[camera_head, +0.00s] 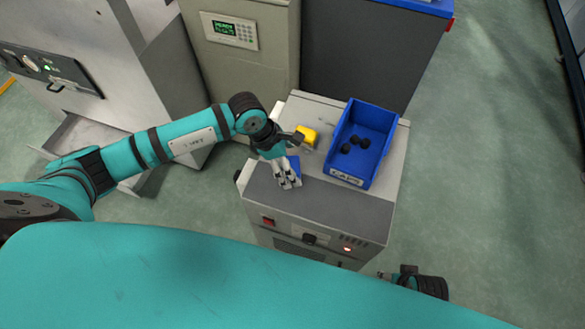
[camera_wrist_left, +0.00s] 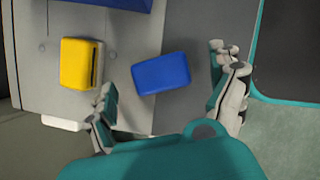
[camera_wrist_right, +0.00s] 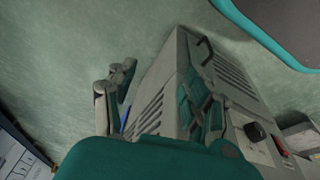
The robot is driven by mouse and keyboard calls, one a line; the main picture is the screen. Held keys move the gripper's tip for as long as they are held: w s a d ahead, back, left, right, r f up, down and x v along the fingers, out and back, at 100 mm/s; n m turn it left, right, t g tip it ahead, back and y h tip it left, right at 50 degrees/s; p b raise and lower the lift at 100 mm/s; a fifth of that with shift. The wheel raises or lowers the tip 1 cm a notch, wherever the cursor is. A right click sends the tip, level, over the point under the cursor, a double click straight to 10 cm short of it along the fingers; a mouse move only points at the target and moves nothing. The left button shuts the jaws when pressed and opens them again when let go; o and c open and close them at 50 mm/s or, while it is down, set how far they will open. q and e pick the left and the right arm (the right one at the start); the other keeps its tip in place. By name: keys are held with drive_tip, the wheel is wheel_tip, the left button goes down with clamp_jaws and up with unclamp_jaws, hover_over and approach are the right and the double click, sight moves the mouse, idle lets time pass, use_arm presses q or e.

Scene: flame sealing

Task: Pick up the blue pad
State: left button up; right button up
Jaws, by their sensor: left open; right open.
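In the head view, my left gripper (camera_head: 287,181) is over the machine top and partly hides the pad (camera_head: 295,164). It is open and empty. My right gripper (camera_wrist_right: 155,88) is open and empty; in the right wrist view its fingers are in front of the machine's side. In the head view, part of my right arm shows low at the right, beside the machine.
A yellow block (camera_head: 308,136) is next to the pad, and also shows in the left wrist view (camera_wrist_left: 80,63). A blue bin (camera_head: 348,178) labelled CAPS, holding several dark caps, stands to the right. Cabinets (camera_head: 240,60) stand behind. The floor to the right is clear.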

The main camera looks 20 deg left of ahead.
use_arm(q)
drive_tip(key=shift+x, duration=1.1)
use_arm(e)
drive_tip(key=shift+w+r, duration=0.1)
drive_tip(key=shift+r, duration=0.55)
use_arm(q)
drive_tip(key=c, duration=1.4)
drive_tip(key=shift+r, duration=0.15)
